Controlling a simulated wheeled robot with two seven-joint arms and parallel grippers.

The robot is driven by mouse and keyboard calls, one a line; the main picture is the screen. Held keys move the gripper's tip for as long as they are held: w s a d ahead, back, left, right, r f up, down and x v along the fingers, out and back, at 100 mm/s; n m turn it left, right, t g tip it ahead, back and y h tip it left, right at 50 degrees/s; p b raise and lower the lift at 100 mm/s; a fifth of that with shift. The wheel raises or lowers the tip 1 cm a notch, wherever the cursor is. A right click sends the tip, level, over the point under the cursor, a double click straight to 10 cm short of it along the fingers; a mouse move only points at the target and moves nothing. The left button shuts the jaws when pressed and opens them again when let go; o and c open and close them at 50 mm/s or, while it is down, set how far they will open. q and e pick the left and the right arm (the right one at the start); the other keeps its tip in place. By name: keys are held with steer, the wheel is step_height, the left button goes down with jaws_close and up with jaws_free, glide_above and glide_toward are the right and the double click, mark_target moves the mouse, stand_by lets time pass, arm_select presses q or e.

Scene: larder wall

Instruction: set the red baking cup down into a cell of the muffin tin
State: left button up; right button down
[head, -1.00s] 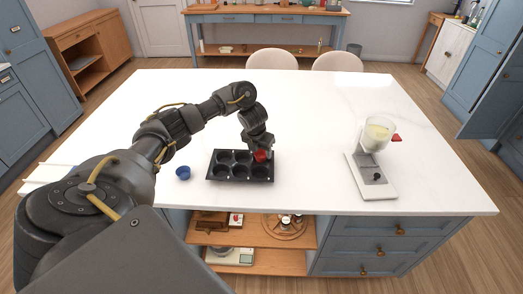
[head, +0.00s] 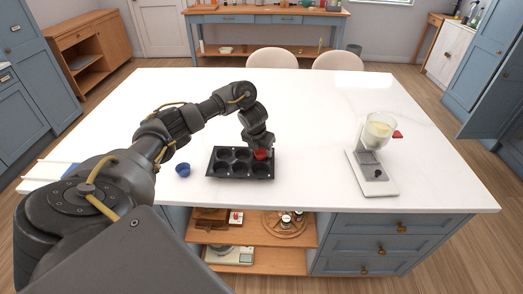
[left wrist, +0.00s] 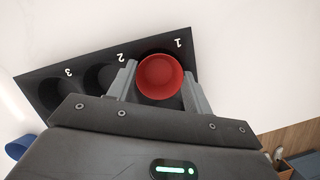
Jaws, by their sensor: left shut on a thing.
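The red baking cup (head: 261,154) is in my left gripper (head: 262,150), at the back right cell of the dark muffin tin (head: 231,162). In the left wrist view the cup (left wrist: 161,76) sits between the two fingers of my left gripper (left wrist: 160,84), which is shut on it. The cup is over or in the cell marked 1 of the tin (left wrist: 140,50); its bottom is hidden, so I cannot tell whether it touches the cell floor. The other visible cells look empty. My right gripper is not in view.
A blue cup (head: 183,170) stands on the white worktop (head: 310,130) left of the tin. The worktop between tin and scale is clear.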

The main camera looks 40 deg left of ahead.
arm_select(q)
steer(key=shift+s+d+f, duration=0.25)
steer(key=shift+s+f, duration=0.1)
steer(key=shift+f, duration=0.25)
steer(key=o, duration=0.8)
steer(key=shift+o, duration=1.2)
steer(key=shift+d, duration=0.15)
steer(key=shift+r, duration=0.1)
steer(key=shift+a+r, duration=0.2)
steer(key=shift+r, duration=0.05)
steer(key=r, duration=0.1)
steer(key=r+p, duration=0.2)
steer(key=r, duration=0.1)
steer(key=shift+s+a+r, duration=0.1)
steer(key=shift+s+a, duration=0.05)
steer(key=shift+a, duration=0.1)
steer(key=d+p+v, duration=0.1)
steer(key=p+v, duration=0.1)
steer(key=v, duration=0.5)
